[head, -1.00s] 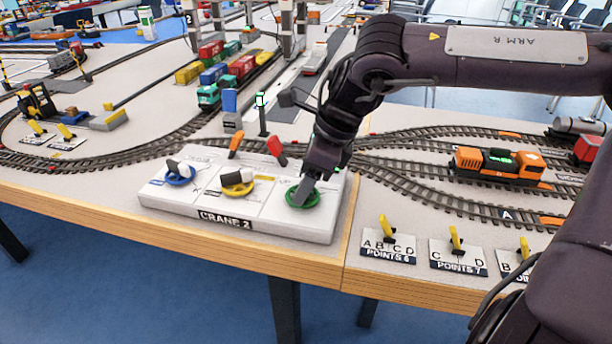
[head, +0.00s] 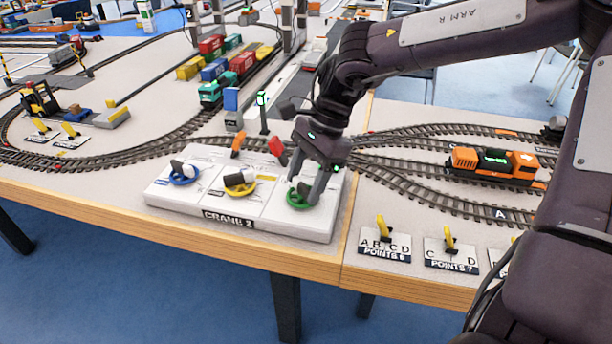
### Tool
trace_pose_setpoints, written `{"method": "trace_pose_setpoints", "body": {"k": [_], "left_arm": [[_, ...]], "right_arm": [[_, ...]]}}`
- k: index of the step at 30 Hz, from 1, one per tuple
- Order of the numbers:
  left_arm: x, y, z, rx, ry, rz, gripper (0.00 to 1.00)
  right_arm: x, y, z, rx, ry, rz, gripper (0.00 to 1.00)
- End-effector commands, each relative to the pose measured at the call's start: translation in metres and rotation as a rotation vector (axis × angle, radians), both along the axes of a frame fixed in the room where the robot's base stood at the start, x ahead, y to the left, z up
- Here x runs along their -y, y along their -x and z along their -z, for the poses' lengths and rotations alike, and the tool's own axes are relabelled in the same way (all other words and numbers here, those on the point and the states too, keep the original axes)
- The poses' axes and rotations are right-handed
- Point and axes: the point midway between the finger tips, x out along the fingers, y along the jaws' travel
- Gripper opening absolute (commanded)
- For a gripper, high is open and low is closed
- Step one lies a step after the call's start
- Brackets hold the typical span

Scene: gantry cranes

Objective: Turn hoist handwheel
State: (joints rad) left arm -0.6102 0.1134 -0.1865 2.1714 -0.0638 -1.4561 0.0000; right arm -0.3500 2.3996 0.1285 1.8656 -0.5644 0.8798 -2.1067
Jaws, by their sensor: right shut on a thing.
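The white crane control panel labelled CRANE 2 (head: 215,200) sits at the table's front edge. It carries a blue handwheel (head: 184,175) at left, a yellow handwheel (head: 241,184) in the middle and a green handwheel (head: 294,198) at right. My right gripper (head: 305,192) reaches down from above and is shut on the green handwheel, with its fingers hiding part of the wheel. Which of the wheels is the hoist one I cannot read. My left gripper is not in view.
An orange lever (head: 238,146) and a red lever (head: 278,150) stand behind the panel. A signal post with a green light (head: 262,100) rises near my right arm. An orange locomotive (head: 492,164) is on the tracks at right. Points levers (head: 383,230) line the front edge.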

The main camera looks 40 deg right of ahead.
Motion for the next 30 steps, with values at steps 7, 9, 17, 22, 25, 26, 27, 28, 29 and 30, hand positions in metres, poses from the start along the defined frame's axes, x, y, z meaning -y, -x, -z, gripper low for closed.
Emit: {"method": "trace_pose_setpoints", "body": {"k": [7, 9, 17, 22, 25, 26, 27, 28, 29, 30], "left_arm": [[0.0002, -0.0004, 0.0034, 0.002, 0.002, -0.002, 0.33], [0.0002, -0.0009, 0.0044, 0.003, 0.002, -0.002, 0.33], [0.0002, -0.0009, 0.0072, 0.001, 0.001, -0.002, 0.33], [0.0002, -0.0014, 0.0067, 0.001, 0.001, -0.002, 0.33], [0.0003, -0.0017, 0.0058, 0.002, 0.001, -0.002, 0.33], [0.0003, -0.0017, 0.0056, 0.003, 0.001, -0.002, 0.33], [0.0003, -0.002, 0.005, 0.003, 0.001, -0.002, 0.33], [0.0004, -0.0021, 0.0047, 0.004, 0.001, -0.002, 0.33], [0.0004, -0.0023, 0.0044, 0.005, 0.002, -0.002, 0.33], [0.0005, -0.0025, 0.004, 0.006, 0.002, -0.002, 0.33]], "right_arm": [[0.0, -0.0006, -0.0001, 0.001, 0.001, -0.06, 0.34], [-0.0002, -0.0006, -0.0001, 0.001, 0.0, -0.067, 0.34], [-0.0004, -0.0005, -0.0001, 0.002, -0.001, -0.072, 0.34], [-0.0005, -0.0005, -0.0001, 0.002, -0.001, -0.072, 0.61], [-0.0004, -0.0005, -0.0001, 0.001, -0.001, -0.071, 0.75], [-0.0004, -0.0005, -0.0001, 0.001, -0.001, -0.07, 0.78], [-0.0003, -0.0005, 0.0, 0.001, -0.001, -0.07, 0.78], [-0.0003, -0.0005, 0.0, 0.001, -0.001, -0.07, 0.78], [-0.0003, -0.0005, 0.0, 0.0, 0.0, -0.069, 0.78], [-0.0002, -0.0005, 0.0, 0.0, 0.0, -0.069, 0.78]]}}
